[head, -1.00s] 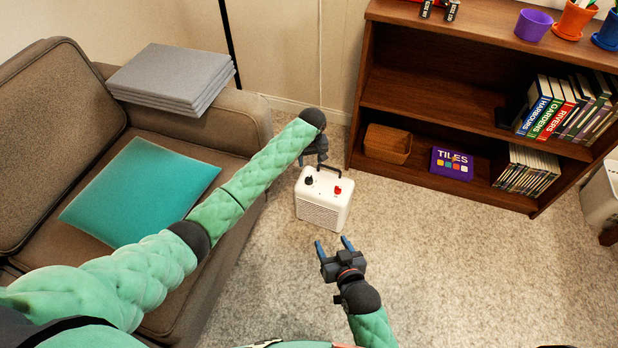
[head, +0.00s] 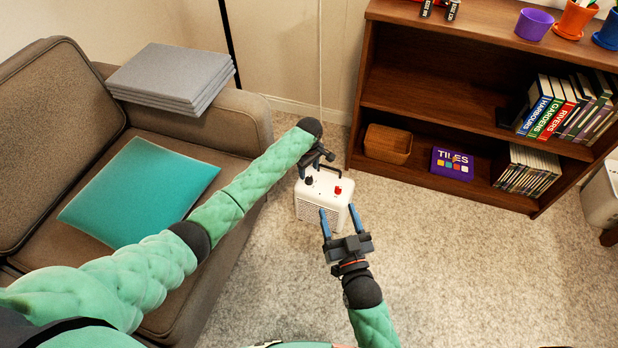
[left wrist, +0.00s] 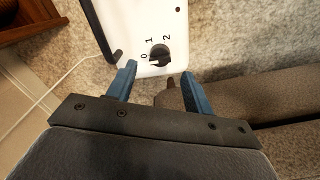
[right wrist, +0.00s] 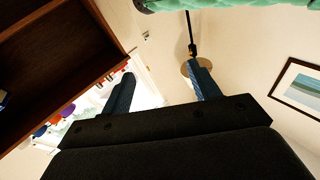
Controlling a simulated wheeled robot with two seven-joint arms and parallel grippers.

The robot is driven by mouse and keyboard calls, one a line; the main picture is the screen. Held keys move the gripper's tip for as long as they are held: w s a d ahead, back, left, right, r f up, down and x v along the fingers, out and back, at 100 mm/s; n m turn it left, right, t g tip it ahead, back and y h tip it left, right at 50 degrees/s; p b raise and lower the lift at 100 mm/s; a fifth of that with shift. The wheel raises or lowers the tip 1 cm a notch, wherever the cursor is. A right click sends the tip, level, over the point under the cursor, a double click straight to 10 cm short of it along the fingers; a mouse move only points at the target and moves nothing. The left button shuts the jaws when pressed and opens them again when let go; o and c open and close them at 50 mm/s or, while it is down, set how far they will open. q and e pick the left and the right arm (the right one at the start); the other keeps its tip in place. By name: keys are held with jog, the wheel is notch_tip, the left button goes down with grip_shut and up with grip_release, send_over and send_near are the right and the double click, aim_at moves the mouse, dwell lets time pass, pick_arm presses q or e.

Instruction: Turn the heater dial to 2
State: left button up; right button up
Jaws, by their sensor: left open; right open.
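My right gripper (head: 338,208) is open and empty in front of the heater.
The brown sofa (head: 215,150) borders the heater on the left. A wooden bookshelf (head: 430,105) stands behind on the right. A white cord (head: 321,60) runs up the wall behind the heater. Carpet (head: 460,270) to the right is clear.

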aim_at(309, 177)
pick_arm(q)
notch_tip(309, 177, down, 5)
jog(key=shift+r+b, duration=0.1)
jog(key=shift+b, duration=0.45)
jog(key=shift+f, duration=0.25)
pick_arm(e)
notch_tip(309, 177, up, 13)
jog(key=s+d+t+y, duration=0.1)
jog(key=t, duration=0.3)
jog(key=shift+s+r+t, duration=0.2)
jog(key=shift+s+t, duration=0.1)
jog(key=shift+t, duration=0.1)
